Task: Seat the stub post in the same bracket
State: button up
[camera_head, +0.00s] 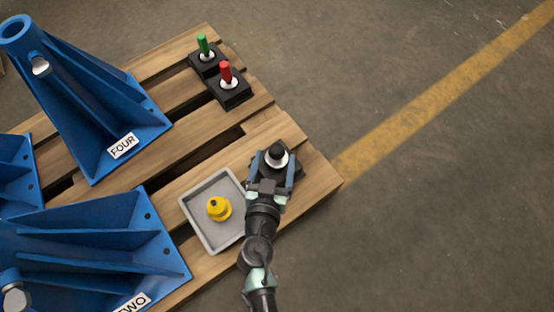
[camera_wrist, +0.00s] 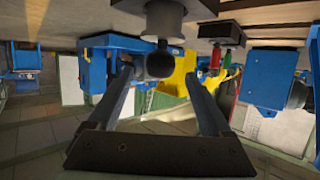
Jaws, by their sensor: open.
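A short post with a black ball knob (camera_head: 277,149) and a pale grey collar stands on a black block (camera_head: 294,172) near the pallet's right corner; I take it for the stub post. My gripper (camera_head: 274,165) is open, with one finger on each side of this post. In the wrist view the black knob (camera_wrist: 160,63) shows between the finger ends of my gripper (camera_wrist: 158,78); contact is not clear. A blue bracket marked FOUR (camera_head: 100,130) stands at upper left, and one marked TWO (camera_head: 120,235) at lower left. Which is the same bracket cannot be told.
A grey tray (camera_head: 188,211) holding a yellow stepped piece (camera_head: 219,208) sits left of my gripper. Green (camera_head: 203,45) and red (camera_head: 225,72) posts stand on black blocks at the back. The wooden pallet (camera_head: 180,160) has gaps between boards. Open floor lies to the right.

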jog(key=x, duration=0.2)
jog(key=b+x, duration=0.1)
jog(key=x, duration=0.4)
jog(key=shift+f, duration=0.35)
grip_shut()
dwell(1.0)
jog(key=shift+w+r, duration=0.1)
jog(key=shift+r, duration=0.2)
